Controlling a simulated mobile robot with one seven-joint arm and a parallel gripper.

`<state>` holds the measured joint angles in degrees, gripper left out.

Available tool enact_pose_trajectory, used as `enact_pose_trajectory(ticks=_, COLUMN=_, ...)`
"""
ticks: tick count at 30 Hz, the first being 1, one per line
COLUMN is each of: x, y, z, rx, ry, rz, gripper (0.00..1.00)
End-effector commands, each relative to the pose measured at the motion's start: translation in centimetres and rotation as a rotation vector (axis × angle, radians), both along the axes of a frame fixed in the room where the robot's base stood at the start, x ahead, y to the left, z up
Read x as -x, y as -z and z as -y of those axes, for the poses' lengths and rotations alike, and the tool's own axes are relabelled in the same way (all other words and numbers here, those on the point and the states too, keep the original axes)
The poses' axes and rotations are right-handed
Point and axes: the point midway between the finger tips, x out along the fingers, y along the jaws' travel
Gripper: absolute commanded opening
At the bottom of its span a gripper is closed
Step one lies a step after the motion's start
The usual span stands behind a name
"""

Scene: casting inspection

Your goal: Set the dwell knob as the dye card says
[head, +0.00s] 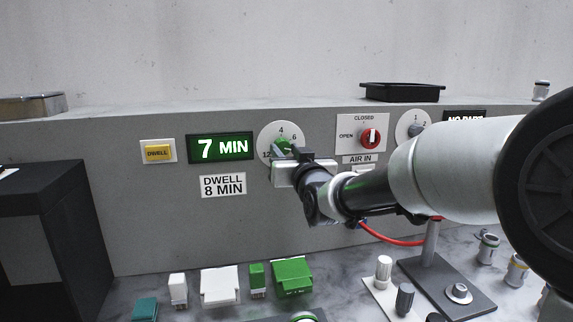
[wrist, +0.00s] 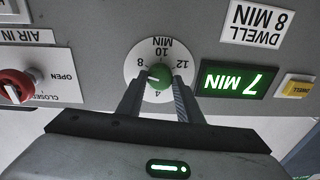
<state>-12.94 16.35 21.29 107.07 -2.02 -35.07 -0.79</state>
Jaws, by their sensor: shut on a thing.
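The green dwell knob (wrist: 159,77) sits on a white round dial marked 4, 8, 10 and 12 MIN in the wrist view. A small white mark on the knob points left there, near the 8 side. My gripper (wrist: 160,86) is shut on the knob, one finger on each side. In the head view the knob (head: 282,146) is partly hidden by my gripper (head: 288,153). The green display (head: 220,148) beside the dial reads 7 MIN. The dye card (head: 223,186) below it reads DWELL 8 MIN. A yellow DWELL button (head: 157,152) is left of the display.
A red AIR IN knob (head: 370,138) on a plate marked OPEN and CLOSED is right of the dial. Another dial (head: 414,128) is further right, partly behind my arm. White and green blocks (head: 292,275) and a grey stand (head: 447,283) occupy the bench below.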

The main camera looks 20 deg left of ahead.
Motion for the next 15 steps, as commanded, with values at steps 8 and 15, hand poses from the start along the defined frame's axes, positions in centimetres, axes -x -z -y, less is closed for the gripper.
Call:
enact_pose_trajectory(ticks=8, x=0.05, y=0.29, z=-0.04, rx=-0.146, ry=0.0, rz=-0.09, gripper=0.1)
enact_pose_trajectory(ticks=15, x=0.05, y=0.16, z=-0.07, rx=-0.212, ry=0.0, rz=-0.131, gripper=0.1)
